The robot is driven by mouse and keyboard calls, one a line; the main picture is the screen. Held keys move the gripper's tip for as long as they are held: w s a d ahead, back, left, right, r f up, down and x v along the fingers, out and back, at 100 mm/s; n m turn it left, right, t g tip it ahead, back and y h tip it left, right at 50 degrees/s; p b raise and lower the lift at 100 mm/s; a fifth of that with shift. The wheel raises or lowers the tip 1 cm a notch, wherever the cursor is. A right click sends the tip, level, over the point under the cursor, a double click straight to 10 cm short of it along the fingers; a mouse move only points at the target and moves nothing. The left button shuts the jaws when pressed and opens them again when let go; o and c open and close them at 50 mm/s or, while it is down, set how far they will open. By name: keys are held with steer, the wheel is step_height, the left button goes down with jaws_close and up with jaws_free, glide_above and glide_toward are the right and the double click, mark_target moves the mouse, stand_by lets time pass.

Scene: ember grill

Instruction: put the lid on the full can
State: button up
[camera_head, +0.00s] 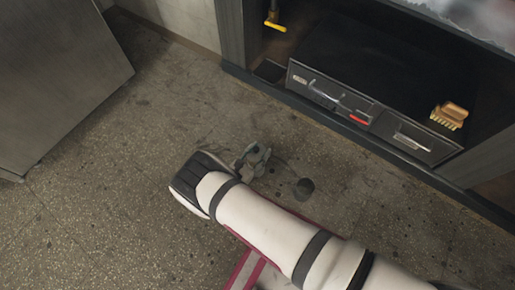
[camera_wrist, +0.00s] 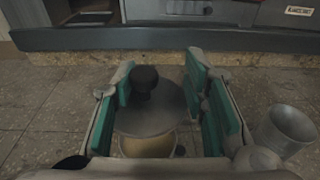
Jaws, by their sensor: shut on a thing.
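My gripper (camera_wrist: 160,70) has its teal-padded fingers on either side of a grey round lid (camera_wrist: 150,112) with a black knob (camera_wrist: 146,79), and is shut on it. Just below the lid in the wrist view is a can whose pale yellow contents (camera_wrist: 148,146) show past the lid's near edge. The lid overlaps it in the picture; I cannot tell whether they touch. A grey metal can (camera_wrist: 287,130) stands to the right, outside the fingers; its inside looks empty. In the head view my gripper (camera_head: 252,158) is small and the lid is not clear.
A low grey drawer unit (camera_head: 375,117) stands behind a dark sill (camera_head: 330,118). A wooden brush (camera_head: 449,115) lies on its right end. A yellow-handled thing (camera_head: 275,22) is at the back. A dark round patch (camera_head: 304,187) is on the floor by my arm. Open floor (camera_head: 100,215) lies left.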

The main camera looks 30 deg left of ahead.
mark_target(255, 161)
step_height(255, 161, down, 3)
steer(key=shift+f+b, duration=0.2)
steer(key=shift+b, duration=0.75)
steer(key=shift+f, duration=1.05)
steer(key=shift+f, duration=0.2)
stand_by(0.9)
steer(key=o, duration=1.5)
steer(key=shift+c, duration=0.2)
steer(key=shift+r, duration=0.15)
steer(key=shift+r+p, duration=2.55)
steer(key=shift+r, duration=0.85)
jaws_close()
